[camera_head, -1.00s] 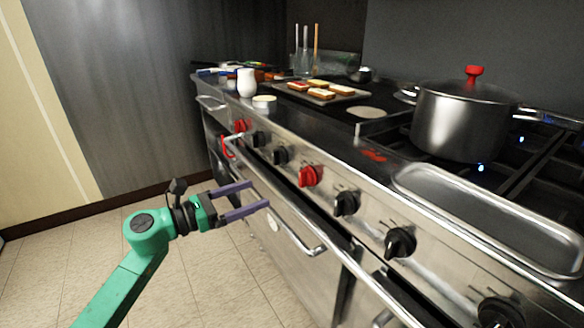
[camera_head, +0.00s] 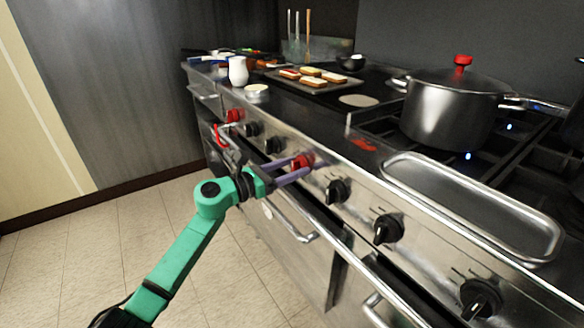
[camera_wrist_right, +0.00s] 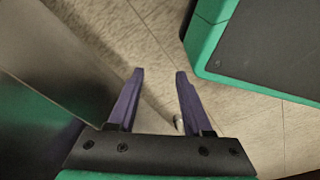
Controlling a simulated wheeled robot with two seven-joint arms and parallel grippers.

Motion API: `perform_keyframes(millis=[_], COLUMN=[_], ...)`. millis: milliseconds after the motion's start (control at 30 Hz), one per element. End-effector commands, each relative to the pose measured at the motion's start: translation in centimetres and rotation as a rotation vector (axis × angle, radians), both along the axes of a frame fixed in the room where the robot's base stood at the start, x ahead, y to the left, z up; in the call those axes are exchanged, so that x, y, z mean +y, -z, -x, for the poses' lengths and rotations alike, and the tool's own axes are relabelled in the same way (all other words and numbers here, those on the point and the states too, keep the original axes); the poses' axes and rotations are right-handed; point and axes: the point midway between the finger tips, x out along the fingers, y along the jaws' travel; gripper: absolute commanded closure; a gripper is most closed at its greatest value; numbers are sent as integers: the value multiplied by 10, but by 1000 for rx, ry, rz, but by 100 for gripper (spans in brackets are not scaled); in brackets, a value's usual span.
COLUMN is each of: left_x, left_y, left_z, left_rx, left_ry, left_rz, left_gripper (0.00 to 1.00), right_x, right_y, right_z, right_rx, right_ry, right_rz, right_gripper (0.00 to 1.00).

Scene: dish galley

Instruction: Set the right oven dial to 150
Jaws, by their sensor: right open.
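The right red oven dial (camera_head: 301,161) is on the slanted steel front panel of the range in the head view. My left gripper (camera_head: 302,165) has its two purple fingers apart, with their tips at this dial. The tips overlap its lower part, and I cannot tell whether they press on it. Its pointer and numbers are too small to read. Another red dial (camera_head: 234,115) is further left on the panel. My right gripper (camera_wrist_right: 158,73) shows only in the right wrist view, open and empty over the tiled floor.
Black knobs (camera_head: 388,229) line the panel on both sides of the right red dial. A bar handle (camera_head: 290,222) runs below. A steel pot (camera_head: 450,110) and an empty tray (camera_head: 470,205) are on top. The tiled floor at left is clear.

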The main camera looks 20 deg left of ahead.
Motion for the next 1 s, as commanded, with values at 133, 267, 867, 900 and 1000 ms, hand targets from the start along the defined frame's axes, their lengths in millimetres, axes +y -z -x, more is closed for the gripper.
perform_keyframes(millis=[133,267,867,900,1000], left_x=[0,0,1,1,2], left_y=[0,0,-1,-1,-2], left_z=[0,0,-1,-1,-1], left_rx=[0,3,207,232,292], left_ry=[1,1,1,1,0], left_rz=[0,4,247,275,350], left_gripper=[91,91,91,91,91], right_x=[0,0,-6,-7,-9], right_y=[0,0,11,12,15], right_z=[0,0,27,30,40], right_rx=[0,0,5,6,8], right_ry=[0,0,-14,-16,-19], right_rz=[0,0,5,6,8], right_gripper=[50,50,50,50,50])
